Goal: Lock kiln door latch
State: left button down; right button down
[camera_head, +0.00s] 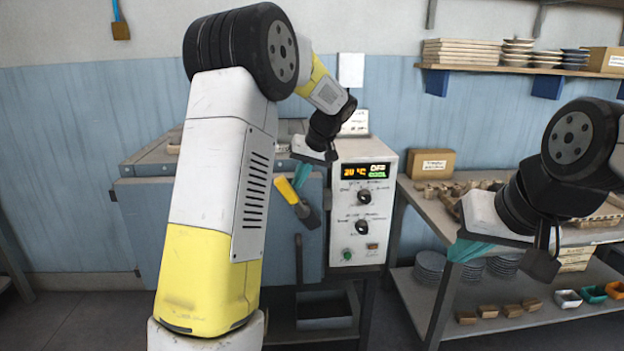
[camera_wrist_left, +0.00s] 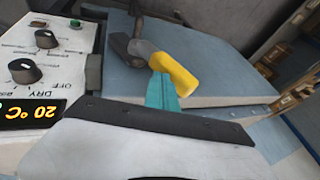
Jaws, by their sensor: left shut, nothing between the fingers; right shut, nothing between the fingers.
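The kiln (camera_head: 140,220) is a blue-grey box, largely hidden behind my left arm. Its latch (camera_head: 287,190) has a yellow grip on a dark metal lever, tilted up and to the left from its dark lower end near the kiln's right edge. The latch also shows in the left wrist view (camera_wrist_left: 174,72), just beyond my fingertips. My left gripper (camera_head: 303,175), with teal fingers, is shut and empty right beside the yellow grip. I cannot tell whether they touch. My right gripper (camera_head: 470,249) is shut and empty, well to the right, in front of the shelving table.
The control box (camera_head: 346,262) stands right of the kiln and reads 20 °C, OFF, COOL. A dark tray (camera_head: 325,312) is below the kiln. The table (camera_head: 425,205) at right holds small pieces, with plates and bowls on its lower shelf. A wall shelf (camera_head: 500,70) holds dishes.

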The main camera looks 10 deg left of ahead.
pick_arm(q)
jog(key=shift+a, duration=0.1)
jog(key=shift+s+a+f+h, duration=0.1)
jog(key=shift+s+a+h, duration=0.2)
jog(key=shift+a+h, duration=0.55)
jog(key=s+a+f+n+t+h, duration=0.1)
jog(key=s+a+f+t+h, duration=0.1)
jog(key=a+f+h, duration=0.4)
jog(key=shift+a+f+h, duration=0.4)
jog(key=shift+a+h, duration=0.05)
jog(key=shift+a, duration=0.15)
